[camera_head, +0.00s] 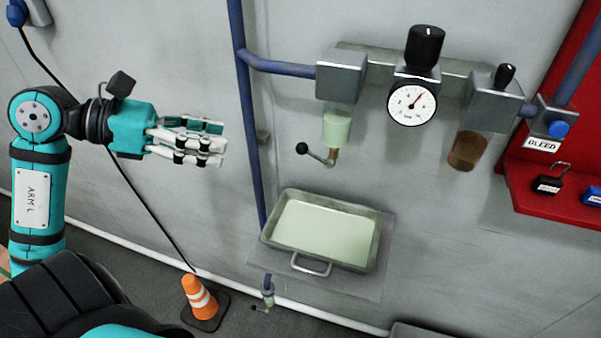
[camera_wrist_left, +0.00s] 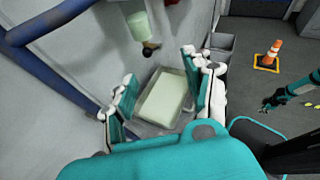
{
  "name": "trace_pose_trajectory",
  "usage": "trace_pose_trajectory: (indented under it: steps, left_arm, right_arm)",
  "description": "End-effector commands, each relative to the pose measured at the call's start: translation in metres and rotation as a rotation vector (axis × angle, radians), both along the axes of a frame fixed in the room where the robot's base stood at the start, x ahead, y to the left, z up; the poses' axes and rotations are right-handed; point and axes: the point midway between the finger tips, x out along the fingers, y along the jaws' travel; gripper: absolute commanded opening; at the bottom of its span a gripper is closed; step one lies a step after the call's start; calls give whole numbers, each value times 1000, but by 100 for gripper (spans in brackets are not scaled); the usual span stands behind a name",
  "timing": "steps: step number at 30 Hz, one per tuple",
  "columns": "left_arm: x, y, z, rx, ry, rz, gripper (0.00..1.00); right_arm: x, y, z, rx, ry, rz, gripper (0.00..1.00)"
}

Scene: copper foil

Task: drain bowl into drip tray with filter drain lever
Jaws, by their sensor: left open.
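The filter bowl (camera_head: 337,128) hangs under the left grey block and holds pale green liquid. Its drain lever (camera_head: 318,156) sticks out to the left below it and ends in a black ball. The drip tray (camera_head: 374,240), a metal pan with a front handle, sits below the bowl and looks pale green inside. My left gripper (camera_head: 222,143) is open and empty, left of the lever and apart from it. In the left wrist view the bowl (camera_wrist_left: 138,25) and tray (camera_wrist_left: 165,98) show beyond the fingers. My right gripper (camera_wrist_left: 272,103) seems to show small there; its jaws are unclear.
A blue pipe (camera_head: 246,120) runs down between my left gripper and the lever. A gauge (camera_head: 412,104) and a brown-tinted bowl (camera_head: 466,150) are further right. A red board (camera_head: 555,205) with locks is at far right. An orange cone (camera_head: 199,297) stands on the floor.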

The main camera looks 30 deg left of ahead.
Motion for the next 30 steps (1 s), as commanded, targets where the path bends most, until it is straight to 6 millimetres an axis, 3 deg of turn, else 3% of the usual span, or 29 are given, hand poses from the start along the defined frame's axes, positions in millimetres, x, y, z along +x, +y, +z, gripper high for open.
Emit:
trace_pose_trajectory:
  steps: [3,7,30]
  left_arm:
    - [1,13,-6,97,-67,46,52]
    - [8,10,-8,113,-72,52,52]
    - [111,-77,-62,103,-69,51,52]
  right_arm:
    - [0,0,-9,0,0,0,0]
    - [0,0,-4,0,0,0,0]
    - [0,0,36,0,0,1,0]
